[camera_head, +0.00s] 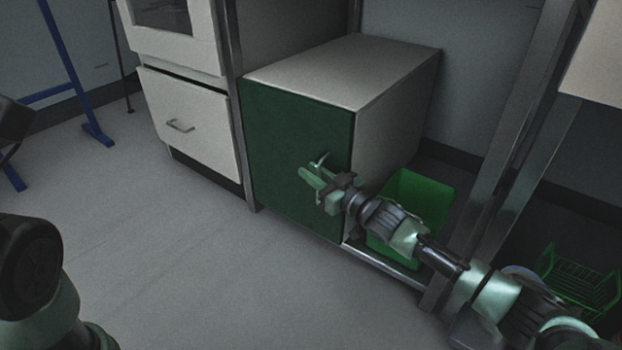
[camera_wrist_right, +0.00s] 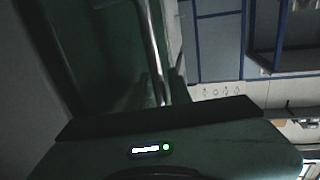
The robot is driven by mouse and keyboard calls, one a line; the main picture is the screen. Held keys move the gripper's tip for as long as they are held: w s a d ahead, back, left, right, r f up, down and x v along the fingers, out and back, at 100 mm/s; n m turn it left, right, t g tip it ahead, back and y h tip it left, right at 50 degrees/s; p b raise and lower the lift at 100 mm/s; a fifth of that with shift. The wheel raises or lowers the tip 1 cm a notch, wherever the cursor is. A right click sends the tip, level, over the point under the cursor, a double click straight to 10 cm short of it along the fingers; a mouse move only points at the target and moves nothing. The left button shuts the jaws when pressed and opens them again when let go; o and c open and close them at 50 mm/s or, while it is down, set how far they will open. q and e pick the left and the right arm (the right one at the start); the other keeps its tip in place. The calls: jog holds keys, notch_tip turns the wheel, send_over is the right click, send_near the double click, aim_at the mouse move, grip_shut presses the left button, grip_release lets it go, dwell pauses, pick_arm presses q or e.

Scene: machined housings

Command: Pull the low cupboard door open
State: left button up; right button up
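The low cupboard (camera_head: 395,95) has a dark green front door (camera_head: 285,135), which looks closed, flush with the pale body. A thin metal handle (camera_head: 320,160) stands near the door's right edge. My right gripper (camera_head: 311,174) is at this handle, its fingers close together around it. In the right wrist view the handle (camera_wrist_right: 153,45) is a bright bar running down to the fingers, with the green door (camera_wrist_right: 105,50) behind it. The fingers appear shut on the handle; their exact contact is dark. My left arm shows at the left edge, but its gripper is out of view.
A white drawer unit (camera_head: 190,120) stands left of the cupboard. A green bin (camera_head: 425,195) sits right of it, near metal frame posts (camera_head: 505,150). A green wire basket (camera_head: 580,280) is at the lower right. The grey floor (camera_head: 200,270) before the door is clear.

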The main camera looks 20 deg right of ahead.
jog(key=shift+w+a, duration=0.1)
jog(key=shift+w, duration=0.15)
grip_shut()
dwell(1.4)
